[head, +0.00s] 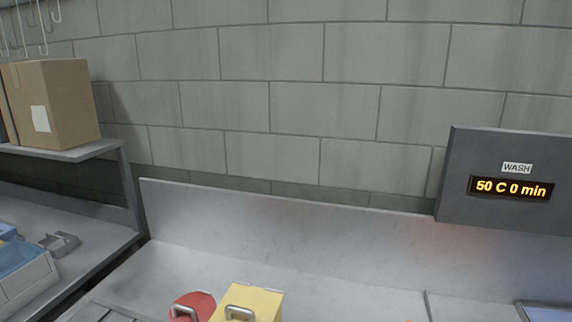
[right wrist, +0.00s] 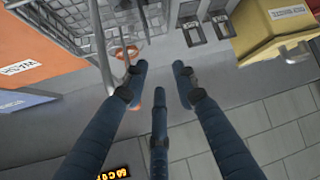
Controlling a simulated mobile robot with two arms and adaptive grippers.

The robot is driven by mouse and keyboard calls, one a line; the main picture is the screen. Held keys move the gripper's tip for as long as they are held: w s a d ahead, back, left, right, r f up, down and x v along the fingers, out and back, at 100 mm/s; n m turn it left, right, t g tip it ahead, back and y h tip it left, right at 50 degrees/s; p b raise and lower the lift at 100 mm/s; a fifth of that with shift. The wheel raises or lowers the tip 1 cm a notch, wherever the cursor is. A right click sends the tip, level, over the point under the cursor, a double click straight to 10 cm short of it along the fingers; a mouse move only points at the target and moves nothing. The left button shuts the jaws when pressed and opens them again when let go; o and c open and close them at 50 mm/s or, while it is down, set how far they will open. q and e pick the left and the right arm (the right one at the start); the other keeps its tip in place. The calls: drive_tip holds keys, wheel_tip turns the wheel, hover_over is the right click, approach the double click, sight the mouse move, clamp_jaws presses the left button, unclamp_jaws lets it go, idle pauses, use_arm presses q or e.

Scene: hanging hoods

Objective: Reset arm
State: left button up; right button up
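My right gripper (right wrist: 160,76) shows in the right wrist view with three dark blue fingers. The fingers are spread apart and nothing is held between them. A grey wire rack (right wrist: 85,30) stands beyond the left finger, with a small orange piece (right wrist: 130,52) by its lower edge. I cannot tell whether the left finger touches the rack. My left gripper is in neither view, and my right gripper does not show in the head view.
The head view shows a yellow box (head: 262,300) and a red round thing (head: 193,303) at the bottom edge, a lit wash display (head: 511,188) at right, and a cardboard box (head: 62,105) on a left shelf. An orange panel (right wrist: 40,45) is left in the wrist view.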

drive_tip(key=s+f+g, duration=0.6)
drive_tip(key=s+f, duration=0.3)
drive_tip(key=s, duration=0.6)
drive_tip(key=s+f+n+g+b, duration=0.15)
drive_tip(key=f+b, duration=0.25)
drive_tip(key=f, duration=1.4)
drive_tip(key=s+f+m+b, duration=0.15)
drive_tip(key=f+b, duration=0.25)
drive_tip(key=f, duration=1.4)
use_arm(q)
wheel_tip(320, 180, down, 13)
drive_tip(key=b, duration=0.4)
drive_tip(key=shift+s+r+b, duration=0.15)
drive_tip(key=shift+b, duration=0.2)
drive_tip(key=shift+c, duration=1.2)
use_arm(e)
drive_tip(key=s+d+f, duration=0.1)
drive_tip(key=s+f, duration=0.7)
drive_tip(key=f, duration=0.2)
drive_tip(key=s+d+f+n+g, duration=0.1)
drive_tip(key=s+d+f, duration=0.1)
drive_tip(key=s+f, duration=0.7)
drive_tip(key=shift+d+f, duration=0.3)
drive_tip(key=shift+f, duration=0.1)
